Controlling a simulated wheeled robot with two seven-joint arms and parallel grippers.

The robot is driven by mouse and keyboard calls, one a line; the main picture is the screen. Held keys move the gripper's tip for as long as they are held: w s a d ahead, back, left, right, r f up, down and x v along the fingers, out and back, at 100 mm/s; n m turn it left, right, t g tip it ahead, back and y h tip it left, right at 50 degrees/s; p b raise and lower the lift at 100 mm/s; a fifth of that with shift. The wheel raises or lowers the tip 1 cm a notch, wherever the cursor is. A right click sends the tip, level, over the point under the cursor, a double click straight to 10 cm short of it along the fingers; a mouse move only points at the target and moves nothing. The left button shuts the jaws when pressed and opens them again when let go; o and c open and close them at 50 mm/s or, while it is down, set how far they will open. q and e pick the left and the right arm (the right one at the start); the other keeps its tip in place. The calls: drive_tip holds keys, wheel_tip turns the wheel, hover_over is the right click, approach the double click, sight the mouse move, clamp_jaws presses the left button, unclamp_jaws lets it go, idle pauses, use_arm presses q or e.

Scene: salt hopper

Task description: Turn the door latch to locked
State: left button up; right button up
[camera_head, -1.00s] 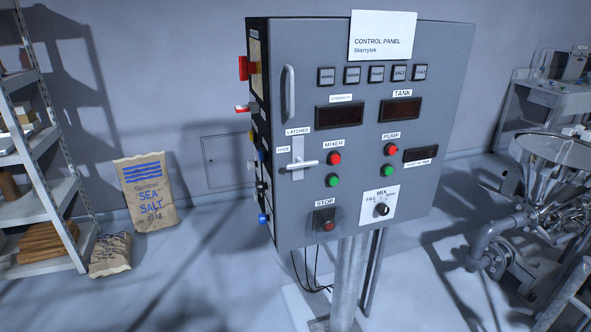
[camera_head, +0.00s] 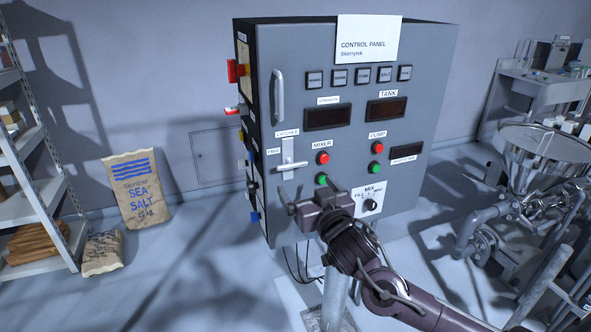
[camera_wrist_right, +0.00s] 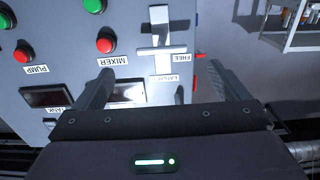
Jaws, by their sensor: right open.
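The door latch (camera_head: 289,168) is a pale T-shaped handle on a light vertical plate, at the left side of the grey control panel door (camera_head: 300,85). Its bar lies about level. A LATCHED label (camera_head: 287,133) is above it and a FREE label (camera_head: 273,152) is to its upper left. My right gripper (camera_head: 303,190) is open and empty, just below the latch in the head view. In the right wrist view the scene is upside down; the latch (camera_wrist_right: 161,50) shows beyond and between my open fingers (camera_wrist_right: 160,88), apart from them. My left gripper is not in view.
Red and green mixer buttons (camera_head: 322,158) sit right of the latch, and a mode knob (camera_head: 370,205) lower right. Coloured switches (camera_head: 238,72) stick out of the cabinet's left side. A fixed door handle (camera_head: 278,95) is above.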

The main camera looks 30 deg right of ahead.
sight(293, 167)
drive_tip(key=x, duration=0.2)
drive_tip(key=p+x, duration=0.1)
drive_tip(key=x, duration=0.1)
drive_tip(key=p+x, duration=0.1)
drive_tip(key=x, duration=0.1)
drive_tip(key=shift+w+a+r, duration=0.1)
drive_tip(key=shift+r, duration=0.3)
drive_tip(key=shift+x, duration=0.8)
drive_tip(key=shift+f, duration=0.2)
drive_tip(key=c, duration=1)
